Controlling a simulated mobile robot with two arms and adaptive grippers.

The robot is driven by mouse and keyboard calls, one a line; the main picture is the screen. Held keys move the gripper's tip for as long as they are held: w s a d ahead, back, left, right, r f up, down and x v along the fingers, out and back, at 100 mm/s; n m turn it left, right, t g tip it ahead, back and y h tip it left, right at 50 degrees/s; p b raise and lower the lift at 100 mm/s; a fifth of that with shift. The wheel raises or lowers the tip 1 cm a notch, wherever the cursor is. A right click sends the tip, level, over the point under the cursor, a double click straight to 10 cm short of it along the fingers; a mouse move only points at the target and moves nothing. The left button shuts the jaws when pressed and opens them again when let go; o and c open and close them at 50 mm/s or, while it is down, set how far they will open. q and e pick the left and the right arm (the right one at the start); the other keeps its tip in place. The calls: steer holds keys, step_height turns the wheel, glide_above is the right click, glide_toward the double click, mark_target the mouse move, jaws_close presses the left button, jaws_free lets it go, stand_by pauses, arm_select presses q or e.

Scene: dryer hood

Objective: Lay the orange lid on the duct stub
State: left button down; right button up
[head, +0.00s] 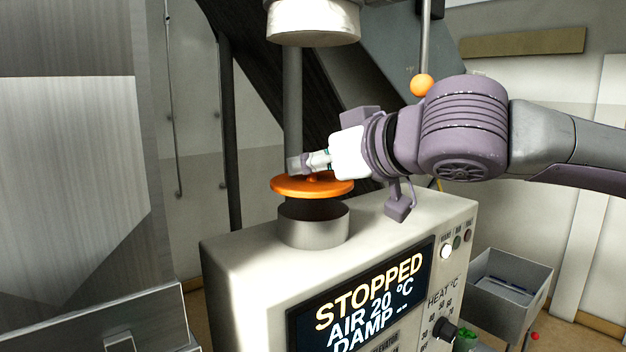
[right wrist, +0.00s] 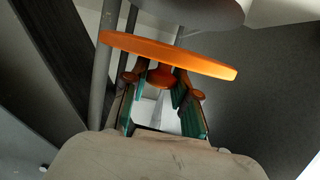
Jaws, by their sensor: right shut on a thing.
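The orange lid (head: 312,187) is a round disc in the head view, held level a little above the open duct stub (head: 313,227). A dark gap shows between lid and stub. My right gripper (head: 312,172) comes in from the right and is shut on the lid's knob. In the right wrist view the lid (right wrist: 170,55) spans the top of the picture, with its knob (right wrist: 161,78) between the fingers of my right gripper (right wrist: 160,85). The duct stub is a short grey cylinder on top of the machine. My left gripper is not in view.
The machine cabinet (head: 380,235) has a display reading STOPPED. A pale round pipe end (head: 313,22) hangs above the lid. An orange ball on a rod (head: 422,85) hangs behind my right arm. A grey bin (head: 510,290) stands at the lower right.

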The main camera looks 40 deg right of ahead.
mark_target(325, 184)
steer(key=shift+d+f, duration=0.2)
steer(key=shift+f, duration=1.25)
steer(key=shift+a, duration=0.15)
steer(key=shift+f, duration=0.15)
steer(key=o, duration=0.8)
